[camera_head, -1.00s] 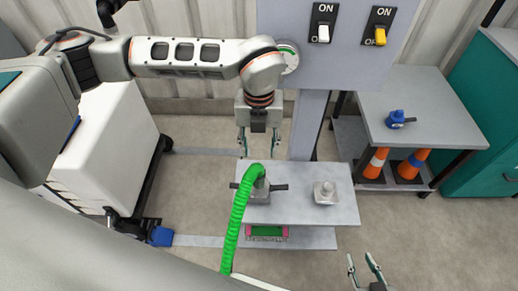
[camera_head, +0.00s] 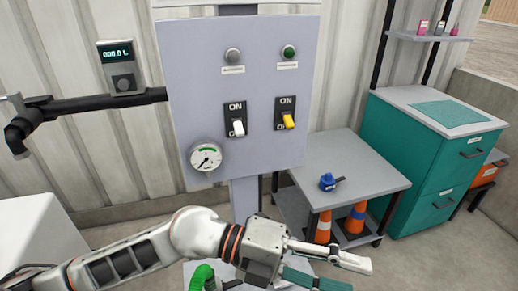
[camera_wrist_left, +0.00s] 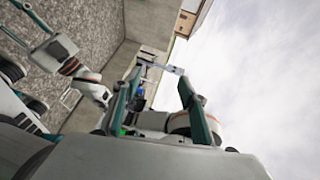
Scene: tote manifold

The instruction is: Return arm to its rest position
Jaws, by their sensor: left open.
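My left arm crosses the bottom of the head view. Its gripper (camera_head: 360,276) points right, with its fingers apart and nothing between them. In the left wrist view the two fingers of this gripper (camera_wrist_left: 160,82) stand apart, with sky and wall edge behind. My right gripper (camera_wrist_left: 28,28) shows small at the upper left of the left wrist view, with its fingers seemingly apart and empty. It is outside the head view.
The grey panel (camera_head: 200,110) has white (camera_head: 238,127) and yellow (camera_head: 288,120) switches. A green hose (camera_head: 201,277) shows below my left arm. A side table (camera_head: 365,170) holds a blue fitting (camera_head: 328,181). A teal cabinet (camera_head: 410,190) stands right.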

